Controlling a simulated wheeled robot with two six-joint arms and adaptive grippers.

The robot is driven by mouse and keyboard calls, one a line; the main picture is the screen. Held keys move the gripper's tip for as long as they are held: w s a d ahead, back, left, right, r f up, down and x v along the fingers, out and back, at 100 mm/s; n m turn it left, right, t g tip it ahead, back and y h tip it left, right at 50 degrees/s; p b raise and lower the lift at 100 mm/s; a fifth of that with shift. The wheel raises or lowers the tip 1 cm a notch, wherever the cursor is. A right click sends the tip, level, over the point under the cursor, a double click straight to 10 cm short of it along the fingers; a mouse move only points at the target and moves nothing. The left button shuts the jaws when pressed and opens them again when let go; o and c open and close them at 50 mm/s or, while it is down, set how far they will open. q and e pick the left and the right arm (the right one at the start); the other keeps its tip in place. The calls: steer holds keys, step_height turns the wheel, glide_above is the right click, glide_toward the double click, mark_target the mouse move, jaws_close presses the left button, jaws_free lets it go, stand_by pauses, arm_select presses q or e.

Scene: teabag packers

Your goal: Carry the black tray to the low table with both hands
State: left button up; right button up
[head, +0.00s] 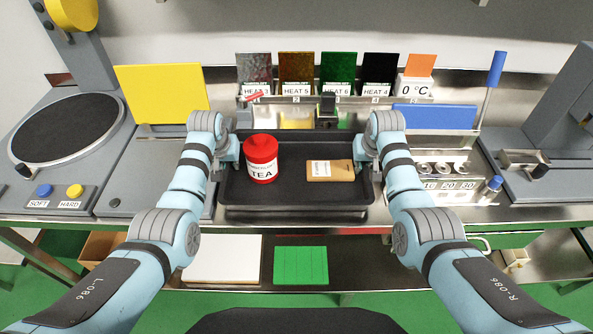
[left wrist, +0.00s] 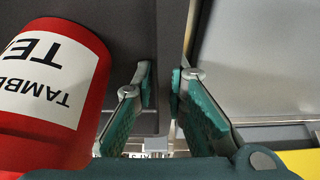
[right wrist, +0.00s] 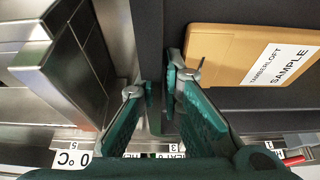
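The black tray (head: 295,195) is at the middle of the steel counter, level, in front of my body. A red tea canister (head: 261,160) stands in its left part, and a brown sample packet (head: 330,170) lies in its right part. My left gripper (left wrist: 162,88) is shut on the tray's left rim, one finger on each side, beside the canister (left wrist: 50,95). My right gripper (right wrist: 161,88) is shut on the right rim, beside the packet (right wrist: 255,55). I cannot tell whether the tray touches the counter. I cannot identify the low table.
A rack of HEAT cards (head: 310,75) stands behind the tray. A turntable machine (head: 70,130) is at the left and a grey machine (head: 560,120) at the right. Below the counter are a white board (head: 223,262) and a green mat (head: 300,266).

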arm_select(q)
steer(key=shift+s+r, duration=0.1)
steer(key=shift+s, duration=0.05)
jaws_close()
arm_select(e)
steer(key=shift+s+r, duration=0.1)
steer(key=shift+s, duration=0.05)
jaws_close()
